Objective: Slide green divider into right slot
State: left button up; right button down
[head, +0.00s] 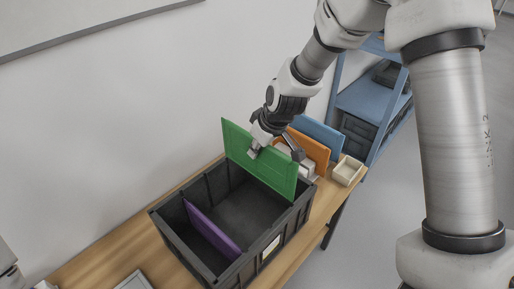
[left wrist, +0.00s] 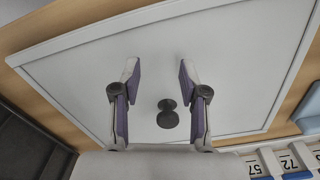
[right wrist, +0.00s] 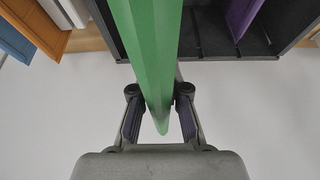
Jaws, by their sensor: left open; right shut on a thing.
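The green divider (head: 260,165) is upright at the right end of the dark crate (head: 168,232), roughly parallel to the purple divider (head: 212,230), which stands inside toward the crate's left. Most of the green panel shows above the rim; whether its lower edge is in a slot cannot be told. My right gripper (head: 255,150) is shut on its top edge; the right wrist view shows the green panel (right wrist: 150,50) between the fingers (right wrist: 160,100). My left gripper (left wrist: 160,75) is open and empty over a white panel (left wrist: 230,60) with a dark knob (left wrist: 168,114).
An orange divider (head: 310,150) and a blue divider (head: 322,133) stand just right of the crate. A small cream tray (head: 348,171) sits at the wooden table's (head: 105,250) right end. A blue shelf (head: 365,103) is beyond it. The crate's middle is empty.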

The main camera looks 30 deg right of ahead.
pick_arm(q)
jog(key=shift+f+b, duration=1)
jog(key=shift+f, duration=0.05)
pick_arm(e)
jog(key=shift+f, duration=1.05)
pick_arm(q)
jog(key=shift+f+b, duration=0.2)
jog(key=shift+b, duration=0.1)
pick_arm(e)
jog(key=shift+s+f, duration=0.1)
jog(key=shift+f, duration=0.15)
pick_arm(q)
jog(key=shift+s+f, duration=0.1)
jog(key=shift+f, duration=0.15)
